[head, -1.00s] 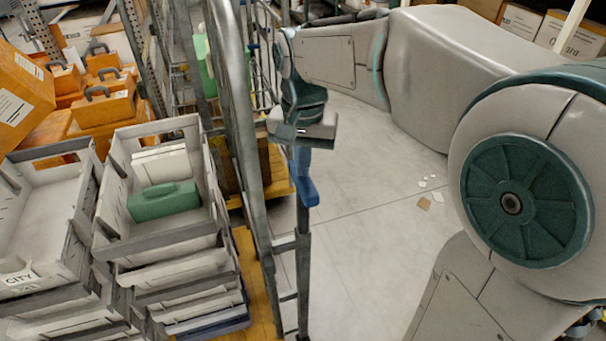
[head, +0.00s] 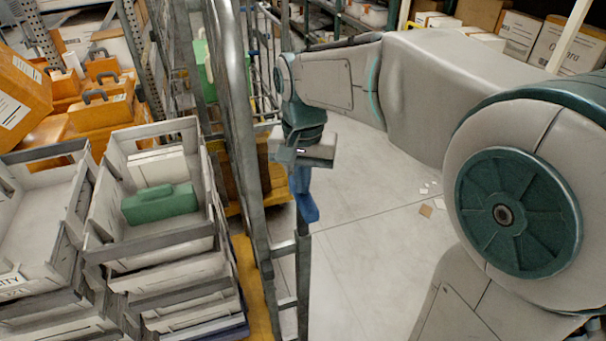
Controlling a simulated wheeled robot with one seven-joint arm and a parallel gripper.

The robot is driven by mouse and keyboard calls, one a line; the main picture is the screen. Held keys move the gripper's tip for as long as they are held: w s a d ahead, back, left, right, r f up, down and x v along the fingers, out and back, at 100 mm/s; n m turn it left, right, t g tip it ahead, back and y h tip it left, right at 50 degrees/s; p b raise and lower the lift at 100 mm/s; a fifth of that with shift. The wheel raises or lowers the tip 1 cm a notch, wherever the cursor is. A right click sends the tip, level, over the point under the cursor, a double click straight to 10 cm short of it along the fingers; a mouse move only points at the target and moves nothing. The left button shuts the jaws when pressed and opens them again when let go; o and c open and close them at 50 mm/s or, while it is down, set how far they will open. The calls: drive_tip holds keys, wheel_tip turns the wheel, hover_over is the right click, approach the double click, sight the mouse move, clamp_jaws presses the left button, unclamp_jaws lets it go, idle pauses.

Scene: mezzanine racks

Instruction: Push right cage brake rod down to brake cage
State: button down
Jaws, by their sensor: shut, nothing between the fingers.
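The right cage's grey tubular frame (head: 243,130) stands upright left of centre, with a lower post (head: 303,285) on its right side. A blue rod end (head: 305,205), which looks like the brake rod's handle, sits above that post and slants down to the right. My gripper (head: 299,168) is shut, points down and is directly over the blue part. It appears to touch it, but the exact contact is hidden by the gripper body.
Stacked grey crates (head: 150,235), the top one holding a green case (head: 160,203), stand left of the frame. Orange cases (head: 100,100) lie behind them. The floor (head: 370,265) right of the post is mostly clear, with small scraps (head: 426,209).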

drive_tip(key=shift+f, duration=0.6)
wheel_tip(320, 180, up, 8)
drive_tip(key=p, duration=0.5)
drive_tip(key=shift+f+p, duration=0.2)
drive_tip(key=shift+p, duration=0.2)
drive_tip(key=shift+f, duration=0.1)
